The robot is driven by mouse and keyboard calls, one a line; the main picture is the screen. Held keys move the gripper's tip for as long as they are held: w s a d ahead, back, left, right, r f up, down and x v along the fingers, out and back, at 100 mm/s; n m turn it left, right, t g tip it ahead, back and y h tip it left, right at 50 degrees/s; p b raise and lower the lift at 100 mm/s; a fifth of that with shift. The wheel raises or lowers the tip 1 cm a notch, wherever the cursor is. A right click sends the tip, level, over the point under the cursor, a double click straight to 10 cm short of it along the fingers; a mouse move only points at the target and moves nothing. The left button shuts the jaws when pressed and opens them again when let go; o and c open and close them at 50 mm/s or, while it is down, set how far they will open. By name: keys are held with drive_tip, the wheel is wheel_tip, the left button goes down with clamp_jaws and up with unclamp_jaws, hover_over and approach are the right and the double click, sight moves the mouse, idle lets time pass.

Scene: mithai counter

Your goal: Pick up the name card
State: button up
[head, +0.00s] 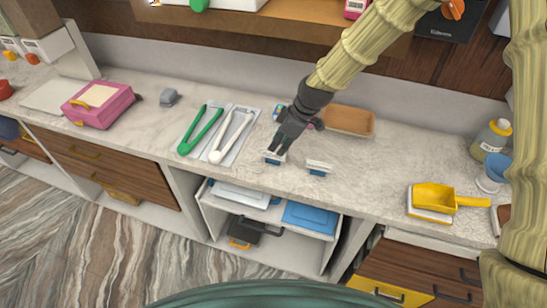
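The right card (319,167) stands a short way to the right, clear of the gripper. The gap between my fingers is too small to make out, so I cannot tell whether they touch or hold the left card.
Green tongs (201,131) and white tongs (232,137) lie to the left. A tan tray (348,120) sits behind the right card. A pink box (98,104) is far left, a yellow scoop (434,199) far right. Below is an open shelf (325,247). Counter between the right card and scoop is clear.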

sight(273, 156)
drive_tip(key=shift+a+p+x, duration=0.2)
drive_tip(key=shift+p+x, duration=0.9)
drive_tip(key=shift+x, duration=0.35)
drive_tip(key=shift+p+x, duration=0.3)
drive_tip(key=shift+x, duration=0.75)
clamp_jaws()
